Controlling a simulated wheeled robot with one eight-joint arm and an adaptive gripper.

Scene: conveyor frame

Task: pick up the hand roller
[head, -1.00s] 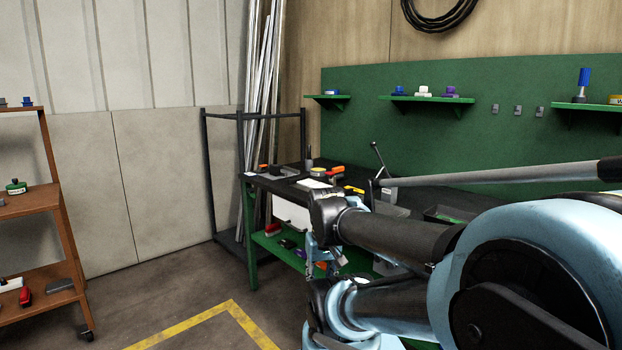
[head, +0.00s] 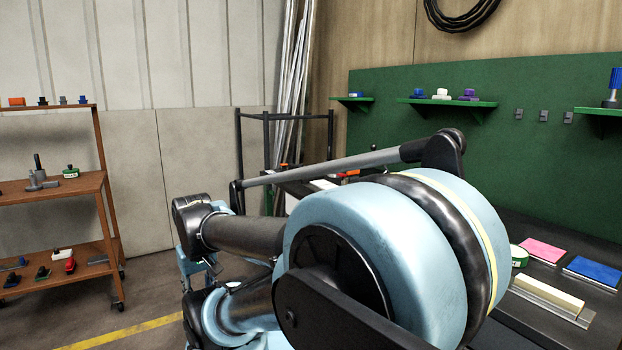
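I cannot make out the hand roller for certain in the head view. A dark grey tool with an upright handle (head: 38,170) stands on the middle shelf of the brown rack at the left, but its kind is unclear at this size. My gripper (head: 212,271) hangs below the end of my arm, left of the picture's middle, in front of the wall panels and well to the right of the rack. It is small and partly hidden by my arm, so its fingers and anything between them cannot be read.
The brown rack (head: 104,215) holds several small items. The dark workbench (head: 535,240) at the right carries a pink pad (head: 543,250), a blue pad (head: 596,270) and a cream block (head: 548,293). My arm hides much of the bench. Floor (head: 150,300) shows free between rack and arm.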

